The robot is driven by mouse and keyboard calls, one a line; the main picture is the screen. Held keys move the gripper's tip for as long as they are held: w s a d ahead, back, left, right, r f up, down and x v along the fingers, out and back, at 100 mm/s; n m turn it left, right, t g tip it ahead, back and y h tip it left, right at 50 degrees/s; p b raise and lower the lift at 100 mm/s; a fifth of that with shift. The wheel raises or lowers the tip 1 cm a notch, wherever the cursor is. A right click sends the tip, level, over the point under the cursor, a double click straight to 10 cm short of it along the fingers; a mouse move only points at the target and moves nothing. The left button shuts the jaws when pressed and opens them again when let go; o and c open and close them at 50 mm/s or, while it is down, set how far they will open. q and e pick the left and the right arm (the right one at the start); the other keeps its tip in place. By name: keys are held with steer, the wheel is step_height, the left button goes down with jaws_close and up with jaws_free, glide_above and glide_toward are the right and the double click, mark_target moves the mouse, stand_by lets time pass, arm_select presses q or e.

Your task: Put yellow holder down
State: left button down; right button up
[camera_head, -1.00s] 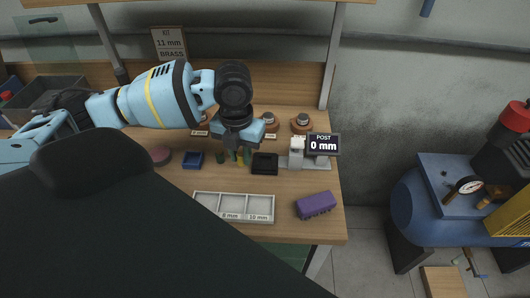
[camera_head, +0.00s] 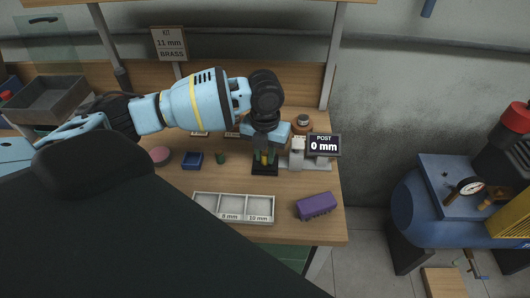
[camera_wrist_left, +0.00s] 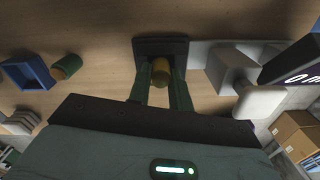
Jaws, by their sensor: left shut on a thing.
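My left gripper (camera_head: 264,162) is shut on the small yellow holder (camera_head: 264,156), which stands upright between the two fingers. In the left wrist view the holder's rounded yellow top (camera_wrist_left: 160,68) shows between the fingers, and the fingers hide its sides. The gripper and holder are over a square black pad (camera_head: 263,171), which also shows in the left wrist view (camera_wrist_left: 143,48). I cannot tell whether the holder's foot touches the pad. My right gripper is not in view.
The grey gauge with its "POST 0 mm" display (camera_head: 323,146) stands just right of the pad. A green cylinder (camera_head: 220,158) and a blue tray (camera_head: 193,160) are to the left. A compartment tray (camera_head: 233,219) and a purple block (camera_head: 316,206) lie in front.

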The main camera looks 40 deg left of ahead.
mark_target(265, 153)
arm_select(q)
steer(key=shift+f, duration=0.15)
steer(key=c, duration=1.3)
jaws_free()
step_height(265, 153, up, 12)
steer(key=shift+r+p, duration=0.15)
steer(key=shift+p, duration=0.2)
